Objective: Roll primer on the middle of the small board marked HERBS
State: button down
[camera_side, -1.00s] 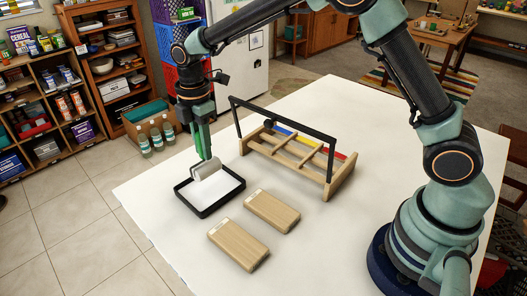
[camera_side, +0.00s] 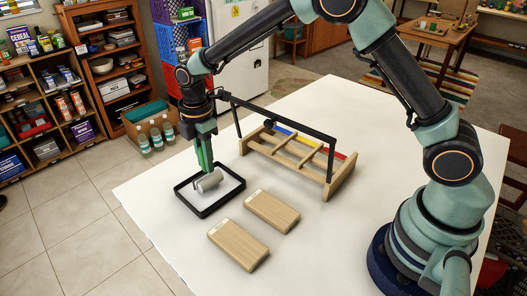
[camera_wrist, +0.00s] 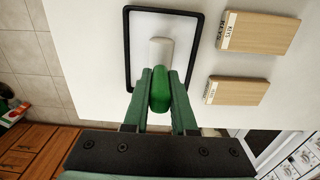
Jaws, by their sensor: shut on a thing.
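My gripper (camera_side: 205,165) is shut on the green handle (camera_wrist: 161,90) of a paint roller. The roller's pale sleeve (camera_side: 209,181) is down at the black-rimmed tray (camera_side: 205,212) with a white floor; in the wrist view the sleeve (camera_wrist: 161,50) lies over that floor, inside the rim. Whether it touches is hard to tell. Two pale wooden boards lie flat beside the tray: a nearer one (camera_side: 238,246) and a farther one (camera_side: 272,211). In the wrist view they show as the upper (camera_wrist: 260,33) and lower board (camera_wrist: 240,92). Each has a small white label; I cannot read HERBS on either.
A wooden rack (camera_side: 344,182) with blue, yellow and red strips and a tall black bar stands behind the boards. Shelves, bottles and crates stand on the floor beyond the table.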

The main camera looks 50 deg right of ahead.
jog(key=shift+f, duration=0.6)
dwell(1.6)
jog(key=shift+r, duration=0.1)
jog(key=shift+r, duration=3.5)
